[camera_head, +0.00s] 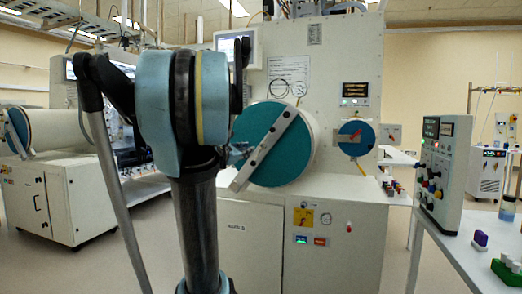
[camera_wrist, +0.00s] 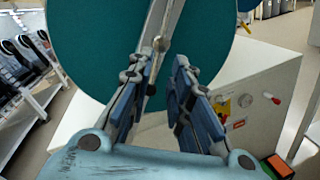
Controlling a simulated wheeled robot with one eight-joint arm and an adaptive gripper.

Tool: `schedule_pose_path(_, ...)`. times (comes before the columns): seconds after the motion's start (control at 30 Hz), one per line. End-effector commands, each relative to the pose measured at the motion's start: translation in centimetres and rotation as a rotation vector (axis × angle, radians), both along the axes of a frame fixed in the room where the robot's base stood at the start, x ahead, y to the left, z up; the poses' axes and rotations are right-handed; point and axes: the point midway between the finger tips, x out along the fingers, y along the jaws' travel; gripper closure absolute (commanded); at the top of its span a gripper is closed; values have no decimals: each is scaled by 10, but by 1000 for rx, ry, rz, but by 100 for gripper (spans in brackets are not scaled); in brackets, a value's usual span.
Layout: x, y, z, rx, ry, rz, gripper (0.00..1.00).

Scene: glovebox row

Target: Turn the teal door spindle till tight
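The large round teal door (camera_head: 290,162) closes the port on the cream cabinet, with a grey bar (camera_head: 272,140) lying slantwise across its face. In the wrist view the teal door (camera_wrist: 95,45) fills the upper part. The bar (camera_wrist: 172,20) runs down toward my gripper, with a small round fitting, perhaps the spindle (camera_wrist: 160,43), on it. My gripper (camera_wrist: 167,66) is open, its fingers apart close to the door and the bar's lower part. The left finger overlaps the bar; contact cannot be told. In the head view my gripper (camera_head: 240,153) is at the door's left side, partly hidden by my arm.
A smaller blue-teal round port (camera_head: 356,138) with a red handle is to the right. A control box (camera_head: 443,170) stands on a white table (camera_head: 455,245) at the right. Another cabinet with a cylinder (camera_head: 55,130) is at the left. Floor shows between cabinet and table.

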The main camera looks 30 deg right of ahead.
Motion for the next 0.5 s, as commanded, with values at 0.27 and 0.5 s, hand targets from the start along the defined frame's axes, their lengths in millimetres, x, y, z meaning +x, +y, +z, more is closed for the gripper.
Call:
schedule_pose_path(0.27, 19, -38, 0, 2, -1, -4, 81)
schedule_pose_path(0.5, 35, -70, 0, 2, -1, -4, 81)
